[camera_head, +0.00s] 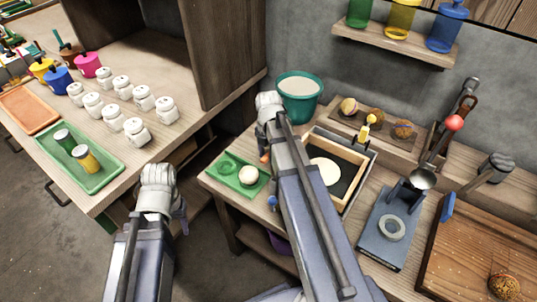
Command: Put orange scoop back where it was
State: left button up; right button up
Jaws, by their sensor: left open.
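A small orange piece (264,157) shows at the left edge of my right arm, above the green tray. It may be part of the orange scoop; most of it is hidden, and I cannot tell whether it is held. My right gripper (262,142) points down beside the teal bucket, its fingers mostly hidden by my own arm. The teal bucket (318,104) holds white powder. My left gripper (181,218) is open and empty, low over the gap between the two benches.
A green tray (226,184) with a pale ball (248,175) lies at the work table's left. A wooden frame (358,160) holds a pale disc. A blue-grey press (385,235) and wooden board (475,255) stand right.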

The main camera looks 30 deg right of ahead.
notch_tip(320, 180, up, 12)
jog(key=p, duration=1.2)
jog(key=shift+r, duration=0.15)
jog(key=shift+s+a, duration=0.1)
jog(key=shift+a, duration=0.05)
jog(key=s+a+m, duration=0.6)
jog(key=a+m, duration=0.4)
jog(key=a, duration=0.1)
jog(key=s+a+m+h, duration=0.1)
jog(key=s+a+m, duration=0.6)
jog(key=a+m, duration=0.3)
jog(key=shift+s+a, duration=0.2)
jog(key=shift+a, duration=0.7)
jog(key=shift+c, duration=0.4)
